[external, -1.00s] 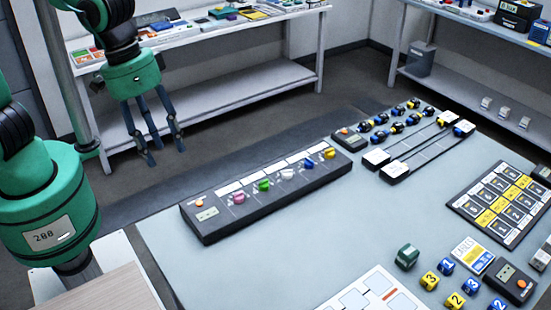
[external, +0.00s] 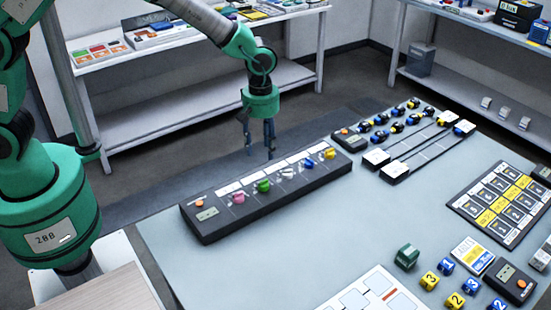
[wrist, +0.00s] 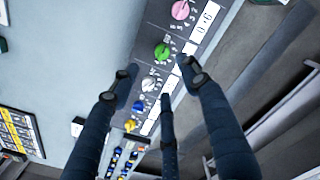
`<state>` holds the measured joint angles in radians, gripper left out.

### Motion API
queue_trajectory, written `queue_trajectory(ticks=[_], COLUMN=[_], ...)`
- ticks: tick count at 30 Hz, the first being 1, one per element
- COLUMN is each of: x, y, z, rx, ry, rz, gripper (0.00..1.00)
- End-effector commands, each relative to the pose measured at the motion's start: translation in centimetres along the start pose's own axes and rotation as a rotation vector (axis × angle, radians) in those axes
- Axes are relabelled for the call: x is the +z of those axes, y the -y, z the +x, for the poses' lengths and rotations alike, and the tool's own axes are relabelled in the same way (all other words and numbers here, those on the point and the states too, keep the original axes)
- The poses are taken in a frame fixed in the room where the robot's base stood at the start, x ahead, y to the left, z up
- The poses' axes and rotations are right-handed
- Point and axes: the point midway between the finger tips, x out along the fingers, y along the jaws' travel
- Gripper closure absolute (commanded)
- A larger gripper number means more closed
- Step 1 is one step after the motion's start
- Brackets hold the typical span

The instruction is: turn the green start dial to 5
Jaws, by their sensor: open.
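The green dial (external: 263,186) sits on the black dial panel (external: 205,233), second in a row of several coloured dials. It also shows in the wrist view (wrist: 162,51), just beyond my fingertips. A pink dial (external: 238,197) is on its left, and a white dial (external: 287,173) on its right. My gripper (external: 258,153) points down above the back edge of the panel, near the white and green dials. In the wrist view my gripper (wrist: 163,88) has its fingers spread, with nothing between them. It appears apart from the dials.
Yellow dial (external: 329,153) is at the panel's right end; an orange button (external: 199,203) is at its left end. Slider rails (external: 420,150) and small knobs lie to the right. Numbered cubes (external: 446,264) are near the front. The grey tabletop before the panel is clear.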

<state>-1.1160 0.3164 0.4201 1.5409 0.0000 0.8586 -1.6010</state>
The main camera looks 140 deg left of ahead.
Motion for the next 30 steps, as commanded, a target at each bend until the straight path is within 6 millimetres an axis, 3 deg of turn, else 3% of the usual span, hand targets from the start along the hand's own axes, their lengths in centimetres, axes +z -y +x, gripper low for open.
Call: queue_trajectory(ticks=[4, 20, 30], x=[-0.9, -0.9, -0.9], y=[-0.3, -0.3, -0.2], z=[0.8, 1.5, 5.4], rx=[-0.006, -0.006, -0.007], ry=[0.0, 0.0, 0.0], rz=[-0.033, -0.032, -0.032], gripper=[0.54, 0.54, 0.54])
